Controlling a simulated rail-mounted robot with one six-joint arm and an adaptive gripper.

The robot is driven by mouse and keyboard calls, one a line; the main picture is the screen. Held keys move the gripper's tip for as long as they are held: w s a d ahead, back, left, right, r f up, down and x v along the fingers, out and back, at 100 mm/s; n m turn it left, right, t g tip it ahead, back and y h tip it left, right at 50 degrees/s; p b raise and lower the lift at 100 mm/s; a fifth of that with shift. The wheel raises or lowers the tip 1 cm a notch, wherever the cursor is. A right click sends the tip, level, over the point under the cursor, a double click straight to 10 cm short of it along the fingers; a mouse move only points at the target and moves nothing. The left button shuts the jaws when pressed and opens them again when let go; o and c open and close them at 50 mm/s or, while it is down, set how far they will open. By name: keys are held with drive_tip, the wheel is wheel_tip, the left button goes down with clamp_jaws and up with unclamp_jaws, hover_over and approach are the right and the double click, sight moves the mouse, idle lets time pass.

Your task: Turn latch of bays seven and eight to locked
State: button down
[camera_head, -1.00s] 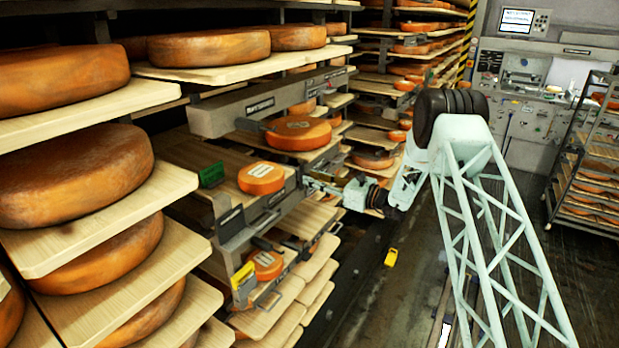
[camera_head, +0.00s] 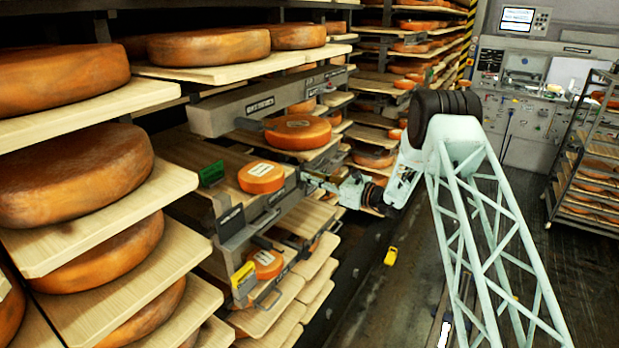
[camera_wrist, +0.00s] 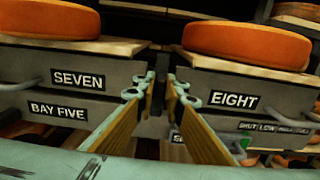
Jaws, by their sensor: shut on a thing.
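In the wrist view, the drawer front marked SEVEN (camera_wrist: 78,78) is at left and the one marked EIGHT (camera_wrist: 234,100) at right, each below an orange cheese wheel. A dark upright latch (camera_wrist: 158,126) sits in the gap between them. My gripper (camera_wrist: 160,90) is shut on the latch, its yellowish-padded fingers on either side of it. The fingers hide much of the latch, and I cannot read which way it is turned. In the head view, my gripper (camera_head: 312,182) is small at the rack face, right of a labelled cheese wheel (camera_head: 261,177).
A BAY FIVE plate (camera_wrist: 57,110) is below SEVEN. Drawer handles jut from the fronts. In the head view, a grey labelled beam (camera_head: 250,100) hangs above, a yellow object (camera_head: 391,256) lies on the floor, and a cheese trolley (camera_head: 590,160) stands right. The aisle floor between is mostly clear.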

drive_tip(key=shift+m, duration=0.5)
drive_tip(key=m, duration=0.1)
drive_tip(key=m+b, duration=0.1)
drive_tip(key=m, duration=0.1)
drive_tip(key=shift+w+d+m, duration=0.15)
drive_tip(key=shift+w+m, duration=0.1)
drive_tip(key=shift+m, duration=0.05)
drive_tip(key=shift+w+d+f+m+p, duration=0.1)
drive_tip(key=shift+f+m+p, duration=0.1)
drive_tip(key=shift+m, duration=2.05)
drive_tip(key=shift+w+f+m+p, duration=0.15)
drive_tip(key=shift+f+m+p, duration=0.05)
drive_tip(key=shift+m, duration=2)
drive_tip(key=shift+w+d+f+m+p, duration=0.1)
drive_tip(key=shift+f+m+p, duration=0.1)
drive_tip(key=shift+m, duration=2.05)
drive_tip(key=c, duration=2.7)
unclamp_jaws()
